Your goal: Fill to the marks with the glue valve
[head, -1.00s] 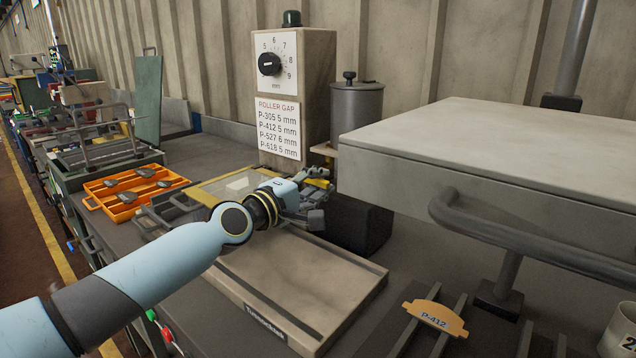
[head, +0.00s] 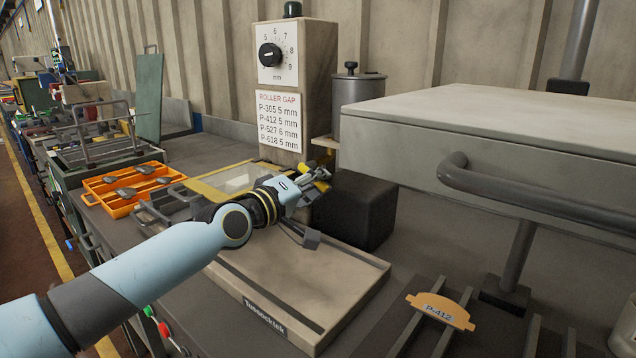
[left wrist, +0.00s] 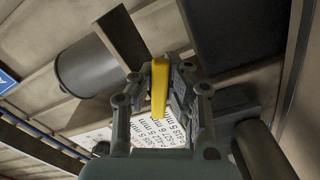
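The grey lidded glue pot (head: 358,105) stands on a small shelf beside the dial box. It also shows in the left wrist view (left wrist: 92,68). A yellow lever (left wrist: 160,85), apparently the glue valve's, lies between my left gripper's fingers (left wrist: 160,95), which sit close along both its sides. In the head view, my left gripper (head: 312,190) is below the pot, in front of the black block, and partly hides the lever. A yellow-framed pan (head: 215,186) lies left of the gripper. I cannot make out fill marks or the glue level. My right gripper is out of view.
The dial box (head: 312,75) carries a roller gap list. A black block (head: 362,212) stands right of my gripper. A beige tray (head: 330,272) lies below it. A large grey hood with a handle (head: 500,185) overhangs the right. An orange P-412 piece (head: 440,311) rests in front.

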